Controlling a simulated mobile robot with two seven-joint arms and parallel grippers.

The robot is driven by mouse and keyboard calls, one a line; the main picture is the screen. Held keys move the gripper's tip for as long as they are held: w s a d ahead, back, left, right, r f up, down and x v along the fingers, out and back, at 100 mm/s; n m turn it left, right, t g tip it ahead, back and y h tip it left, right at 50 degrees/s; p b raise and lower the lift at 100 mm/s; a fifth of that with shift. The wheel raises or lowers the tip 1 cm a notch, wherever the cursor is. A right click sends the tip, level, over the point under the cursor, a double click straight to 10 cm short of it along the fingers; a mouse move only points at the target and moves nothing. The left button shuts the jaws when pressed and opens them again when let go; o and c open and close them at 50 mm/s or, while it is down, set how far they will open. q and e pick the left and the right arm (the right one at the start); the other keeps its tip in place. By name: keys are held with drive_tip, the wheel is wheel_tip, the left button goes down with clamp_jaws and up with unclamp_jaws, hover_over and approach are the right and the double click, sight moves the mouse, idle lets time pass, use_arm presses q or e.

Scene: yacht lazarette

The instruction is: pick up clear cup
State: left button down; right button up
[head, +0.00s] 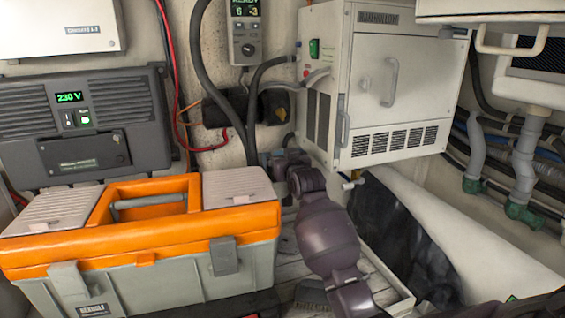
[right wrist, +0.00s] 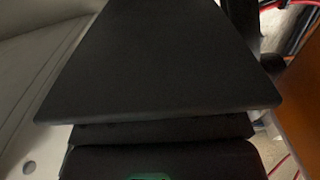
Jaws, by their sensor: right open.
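I cannot make out a clear cup in either view. My right arm rises from the bottom middle of the head view. My right gripper (head: 275,160) is at its far end, small and partly hidden by the wrist, behind the right end of the orange and grey toolbox and in front of the white cabinet's lower left. It is open, and I see nothing held in it. In the right wrist view a large dark flat shape blocks most of the picture, and the fingertips cannot be made out. My left gripper is not in view.
The toolbox (head: 140,232) fills the lower left. A dark power unit (head: 85,125) reading 230 V is behind it. The white cabinet (head: 385,85) stands at centre right. Cables hang near the gripper. Grey pipes (head: 525,165) run at the right.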

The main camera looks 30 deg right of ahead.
drive_tip(key=c, duration=1)
